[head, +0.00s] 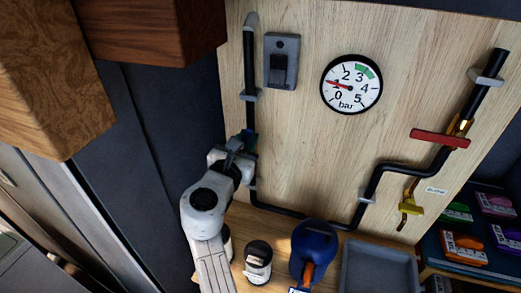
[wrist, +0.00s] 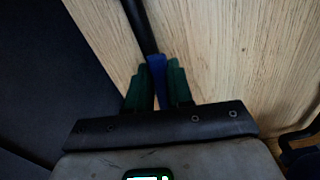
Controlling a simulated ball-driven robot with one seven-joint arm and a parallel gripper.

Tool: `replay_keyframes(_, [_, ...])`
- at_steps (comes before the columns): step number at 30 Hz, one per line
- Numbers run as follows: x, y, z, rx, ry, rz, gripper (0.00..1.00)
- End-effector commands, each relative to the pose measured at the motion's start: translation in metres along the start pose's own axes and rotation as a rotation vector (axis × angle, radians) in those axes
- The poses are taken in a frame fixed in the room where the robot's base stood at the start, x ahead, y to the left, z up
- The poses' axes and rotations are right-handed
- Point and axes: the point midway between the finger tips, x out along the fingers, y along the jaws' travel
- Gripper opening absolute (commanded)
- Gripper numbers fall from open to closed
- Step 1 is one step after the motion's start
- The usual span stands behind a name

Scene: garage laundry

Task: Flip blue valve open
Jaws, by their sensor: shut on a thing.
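The blue valve handle (wrist: 156,68) stands between the two green fingers of my gripper (wrist: 157,84) in the wrist view. The fingers are shut on it, one on each side. The black pipe runs up beyond the handle. In the head view my gripper (head: 241,145) is at the left vertical pipe, at the left edge of the wooden panel. Only a small bluish patch of the valve (head: 249,134) shows there. My gripper and arm hide most of the valve body.
The wooden panel (head: 310,140) carries a black pipe (head: 250,70), a switch (head: 282,62) and a pressure gauge (head: 351,84). A red handle (head: 440,138) and a yellow valve handle (head: 411,206) are at right. A blue jug (head: 314,245) and a grey tray (head: 378,270) stand below.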

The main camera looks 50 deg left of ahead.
Motion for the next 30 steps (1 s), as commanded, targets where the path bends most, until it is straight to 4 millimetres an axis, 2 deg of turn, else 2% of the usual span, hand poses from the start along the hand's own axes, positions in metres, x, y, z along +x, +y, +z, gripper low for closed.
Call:
replay_keyframes(9, [0.006, 0.015, -0.002, -0.116, 0.002, -0.002, 0.0])
replay_keyframes(24, [0.006, 0.018, -0.003, -0.135, 0.002, -0.001, 0.0])
replay_keyframes(25, [0.006, 0.018, -0.003, -0.135, 0.002, -0.001, 0.24])
replay_keyframes(30, [0.006, 0.018, -0.003, -0.134, 0.001, -0.001, 0.4])
